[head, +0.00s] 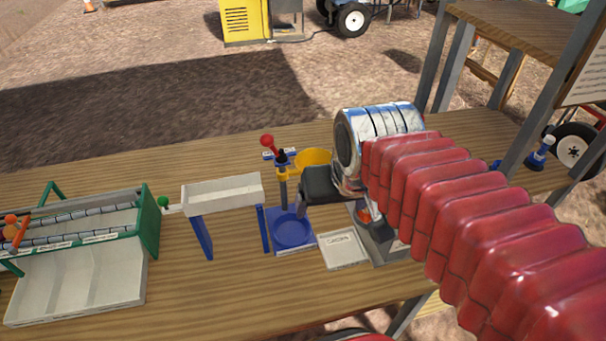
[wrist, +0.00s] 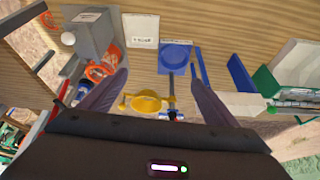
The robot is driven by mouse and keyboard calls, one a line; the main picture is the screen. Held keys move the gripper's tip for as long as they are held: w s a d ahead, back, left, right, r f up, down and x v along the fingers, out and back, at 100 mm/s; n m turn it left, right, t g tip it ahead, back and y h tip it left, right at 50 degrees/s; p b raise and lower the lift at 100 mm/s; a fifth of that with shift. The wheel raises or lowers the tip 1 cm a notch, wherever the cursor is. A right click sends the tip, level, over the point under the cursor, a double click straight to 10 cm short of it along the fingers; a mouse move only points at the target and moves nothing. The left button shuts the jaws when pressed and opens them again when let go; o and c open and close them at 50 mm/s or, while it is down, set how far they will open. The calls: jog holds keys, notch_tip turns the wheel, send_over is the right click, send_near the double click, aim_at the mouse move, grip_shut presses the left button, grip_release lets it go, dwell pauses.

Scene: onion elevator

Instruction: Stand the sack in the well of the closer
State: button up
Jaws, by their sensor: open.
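An orange-red mesh item, likely the sack (wrist: 102,70), shows beside a grey block (wrist: 95,35) in the wrist view; in the head view only a bit of orange (head: 364,212) shows beneath my arm. A blue stand (head: 291,235) has a shallow round well, empty, which also shows in the wrist view (wrist: 176,58). A yellow ring (head: 313,159) sits on a post behind it. I cannot tell for certain which unit is the closer. My gripper (head: 308,200) is open and empty; in the wrist view its spread fingers (wrist: 160,78) frame the blue stand and yellow ring.
A white chute (head: 222,192) on blue legs stands left of the blue stand. A green-sided roller unit (head: 150,224) is farther left. A labelled white plate (head: 343,249) lies flat to the right. A red knob (head: 267,140) rises behind the stand. The table front is mostly clear.

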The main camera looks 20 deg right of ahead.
jog(key=shift+n+t, duration=0.3)
jog(key=shift+n, duration=0.5)
jog(key=shift+s+a+f, duration=0.1)
jog(key=shift+s+a, duration=0.55)
jog(key=shift+s, duration=0.2)
jog(key=shift+s+a+f, duration=0.1)
jog(key=shift+s+a, duration=0.55)
jog(key=shift+s, duration=0.15)
